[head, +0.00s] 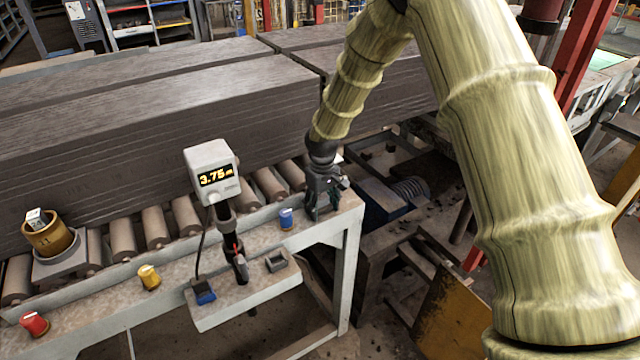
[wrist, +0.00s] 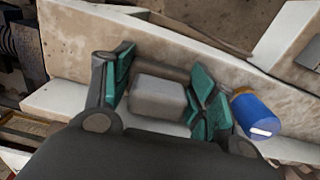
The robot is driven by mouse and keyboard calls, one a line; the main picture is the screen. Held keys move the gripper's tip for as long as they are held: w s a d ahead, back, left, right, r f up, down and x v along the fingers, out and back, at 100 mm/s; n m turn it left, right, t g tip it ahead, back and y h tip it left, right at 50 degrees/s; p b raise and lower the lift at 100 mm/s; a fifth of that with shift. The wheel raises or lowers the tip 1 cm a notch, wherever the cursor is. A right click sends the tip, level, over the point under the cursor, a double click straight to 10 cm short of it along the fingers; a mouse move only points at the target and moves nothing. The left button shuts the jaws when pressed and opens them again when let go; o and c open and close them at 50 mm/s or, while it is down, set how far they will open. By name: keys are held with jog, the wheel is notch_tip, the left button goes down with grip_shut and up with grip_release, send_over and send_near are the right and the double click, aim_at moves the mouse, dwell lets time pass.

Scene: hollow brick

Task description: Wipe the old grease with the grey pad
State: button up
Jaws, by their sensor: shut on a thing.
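My gripper (head: 325,200) is over the right end of the pale metal bench, pointing down. In the wrist view its teal-padded fingers (wrist: 160,95) are shut on the grey pad (wrist: 158,98), a small grey block. The pad is close to the bench top; I cannot tell whether it touches. In the head view the fingers hide the pad. A brownish band (wrist: 165,72) shows just behind the pad in the wrist view. I cannot make out for certain whether it is the old grease.
A blue capped cylinder (head: 286,218) stands just left of my gripper; it also shows in the wrist view (wrist: 256,115). Long dark bricks (head: 150,120) lie behind.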

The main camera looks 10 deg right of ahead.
aim_at(322, 198)
notch_tip(322, 198, up, 3)
jog(key=shift+p, duration=0.6)
jog(key=shift+r+p, duration=0.45)
jog(key=shift+r, duration=0.3)
jog(key=shift+r+p, duration=1.15)
jog(key=shift+r, duration=0.9)
